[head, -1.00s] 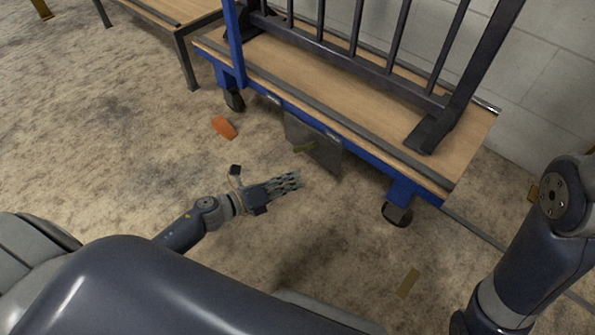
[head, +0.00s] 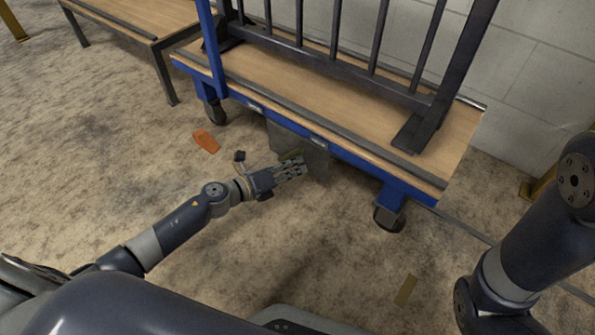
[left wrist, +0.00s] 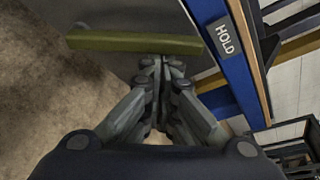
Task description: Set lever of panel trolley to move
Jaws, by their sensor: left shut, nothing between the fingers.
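The panel trolley (head: 350,150) has a blue frame and a wooden deck, and a dark barred panel (head: 330,60) stands on it. A grey plate (head: 318,158) hangs below its near edge and carries the olive-green lever (head: 291,155). In the left wrist view the lever (left wrist: 135,43) lies across the picture just beyond my fingertips. A label reading HOLD (left wrist: 228,39) is on the blue frame to the right. My left gripper (head: 303,166) is shut and empty, right at the lever; I cannot tell whether it touches. My right gripper is out of view; only its arm shows.
An orange object (head: 206,141) lies on the floor left of the plate. A wooden table (head: 145,18) stands at the back left. A trolley wheel (head: 389,218) is to the right. A block wall (head: 540,70) is behind. The floor in front is mostly clear.

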